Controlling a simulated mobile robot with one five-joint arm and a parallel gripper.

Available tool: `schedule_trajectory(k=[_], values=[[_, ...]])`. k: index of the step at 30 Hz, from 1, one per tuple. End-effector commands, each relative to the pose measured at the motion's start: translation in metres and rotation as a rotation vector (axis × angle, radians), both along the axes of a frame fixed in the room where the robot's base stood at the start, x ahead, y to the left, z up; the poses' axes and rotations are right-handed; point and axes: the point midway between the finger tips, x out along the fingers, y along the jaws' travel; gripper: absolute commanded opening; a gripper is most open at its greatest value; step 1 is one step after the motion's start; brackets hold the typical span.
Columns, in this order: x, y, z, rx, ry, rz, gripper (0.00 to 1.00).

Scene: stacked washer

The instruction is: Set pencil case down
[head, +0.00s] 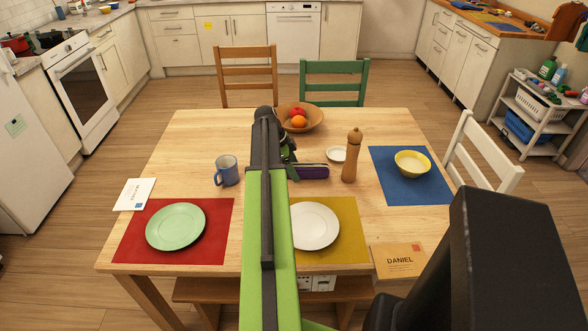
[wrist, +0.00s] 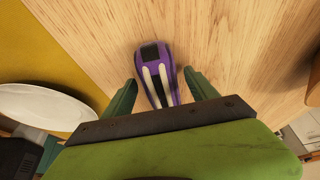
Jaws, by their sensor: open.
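The purple pencil case (head: 314,171) lies on the wooden table (head: 200,135) near its middle, just left of the pepper mill. My arm hides its left end in the head view. In the wrist view, the pencil case (wrist: 172,76) shows purple with dark and pale stripes, between the two green fingers. My gripper (wrist: 160,84) is open, with one finger on each side of the case and a gap visible beside it. The case appears to rest on the tabletop.
A fruit bowl (head: 307,119) is behind, a blue mug (head: 227,170) left. A white plate (head: 315,226) on a yellow placemat (head: 350,240) is in front.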

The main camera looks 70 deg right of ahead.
Motion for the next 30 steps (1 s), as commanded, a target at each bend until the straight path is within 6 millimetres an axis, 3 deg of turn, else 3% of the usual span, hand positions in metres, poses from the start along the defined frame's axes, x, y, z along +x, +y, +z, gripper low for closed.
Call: schedule_trajectory(k=[8, 21, 30], values=[[0.006, 0.002, 0.022, 0.0, 0.0, 0.001, 0.67], [0.038, 0.015, 0.109, 0.0, 0.0, 0.002, 0.67], [0.044, 0.017, 0.113, -0.001, 0.0, 0.001, 0.67]])
